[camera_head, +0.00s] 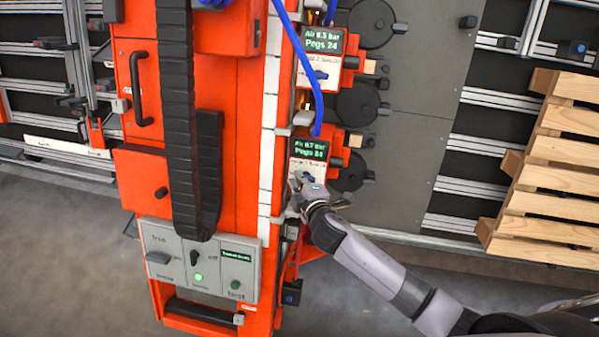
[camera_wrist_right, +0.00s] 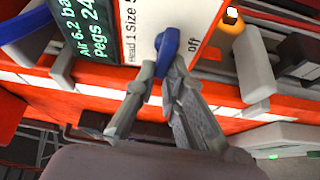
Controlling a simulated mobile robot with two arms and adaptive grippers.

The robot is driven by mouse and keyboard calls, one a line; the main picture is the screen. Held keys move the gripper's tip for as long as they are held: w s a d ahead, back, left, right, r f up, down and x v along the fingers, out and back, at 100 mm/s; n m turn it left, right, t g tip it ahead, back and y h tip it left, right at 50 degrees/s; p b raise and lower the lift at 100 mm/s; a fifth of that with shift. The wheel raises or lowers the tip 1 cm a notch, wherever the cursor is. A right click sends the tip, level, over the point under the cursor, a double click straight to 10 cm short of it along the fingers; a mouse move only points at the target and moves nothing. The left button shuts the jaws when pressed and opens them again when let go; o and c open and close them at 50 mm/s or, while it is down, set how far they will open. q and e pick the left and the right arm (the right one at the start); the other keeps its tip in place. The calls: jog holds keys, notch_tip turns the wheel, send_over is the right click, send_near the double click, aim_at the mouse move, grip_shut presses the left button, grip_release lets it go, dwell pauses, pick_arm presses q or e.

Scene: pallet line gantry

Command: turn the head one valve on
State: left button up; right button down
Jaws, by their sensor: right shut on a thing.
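The head one valve is a blue lever (camera_wrist_right: 167,42) on a white plate marked "Head 1", with "Off" printed to its right in the wrist view. My right gripper (camera_wrist_right: 160,78) is shut on this lever, its two fingers on either side of the lever's near end. In the head view my right gripper (camera_head: 305,186) is at the lower white plate, under a green-lettered display (camera_head: 308,148); it hides much of the lever there. The exact angle of the lever is hard to tell. My left gripper is not in view.
A second head with a similar blue lever (camera_head: 319,75) sits above, with blue hoses nearby. A grey control panel (camera_head: 199,262) with switches and a lit green button is at lower left on the orange machine. A wooden pallet (camera_head: 550,170) lies at the right.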

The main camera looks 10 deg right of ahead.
jog(key=shift+n, duration=0.4)
jog(key=c, duration=1.7)
grip_release()
jog(key=shift+o, duration=0.2)
jog(key=v, duration=1.2)
